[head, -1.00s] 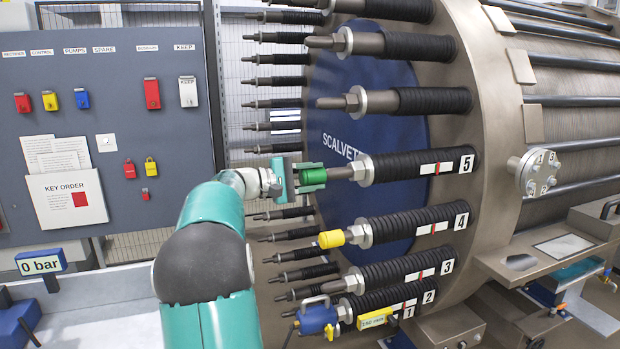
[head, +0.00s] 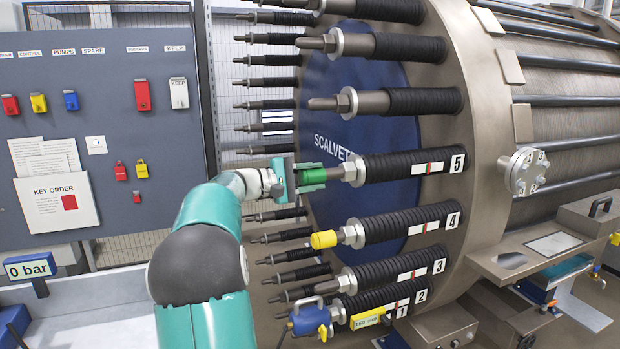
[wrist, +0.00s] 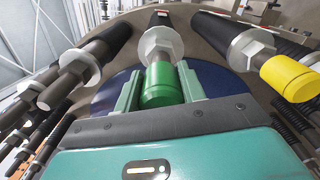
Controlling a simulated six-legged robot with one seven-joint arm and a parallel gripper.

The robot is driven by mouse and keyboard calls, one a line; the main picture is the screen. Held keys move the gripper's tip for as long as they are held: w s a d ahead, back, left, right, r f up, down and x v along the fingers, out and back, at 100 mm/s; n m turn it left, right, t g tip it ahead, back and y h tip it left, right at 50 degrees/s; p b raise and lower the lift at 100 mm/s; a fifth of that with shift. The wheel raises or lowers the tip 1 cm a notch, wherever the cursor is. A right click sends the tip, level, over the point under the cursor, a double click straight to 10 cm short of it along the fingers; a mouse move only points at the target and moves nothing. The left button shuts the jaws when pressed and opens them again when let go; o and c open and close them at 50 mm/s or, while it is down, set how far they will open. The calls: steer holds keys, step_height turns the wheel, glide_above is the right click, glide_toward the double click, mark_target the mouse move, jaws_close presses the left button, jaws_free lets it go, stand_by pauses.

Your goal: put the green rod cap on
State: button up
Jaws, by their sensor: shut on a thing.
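The green rod cap (head: 311,176) is at the outer end of the rod labelled 5 (head: 410,165). My gripper (head: 308,178) is shut on the cap. In the wrist view the green cap (wrist: 161,86) sits between the two jaws, in line with the rod and close to its pale nut and washer (wrist: 160,44). The rod's tip is hidden by the cap, and I cannot tell how far the cap is seated.
A yellow cap (head: 324,239) is on the rod labelled 4, just below. A bare rod (head: 335,103) sticks out above. A blue tool (head: 310,318) is on the lowest rods. A lock board (head: 100,120) stands at the left.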

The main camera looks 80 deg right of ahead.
steer(key=shift+x, duration=1.2)
steer(key=o, duration=1.2)
steer(key=shift+c, duration=0.2)
steer(key=shift+w, duration=0.1)
steer(key=v, duration=1.3)
steer(key=shift+w+a, duration=0.25)
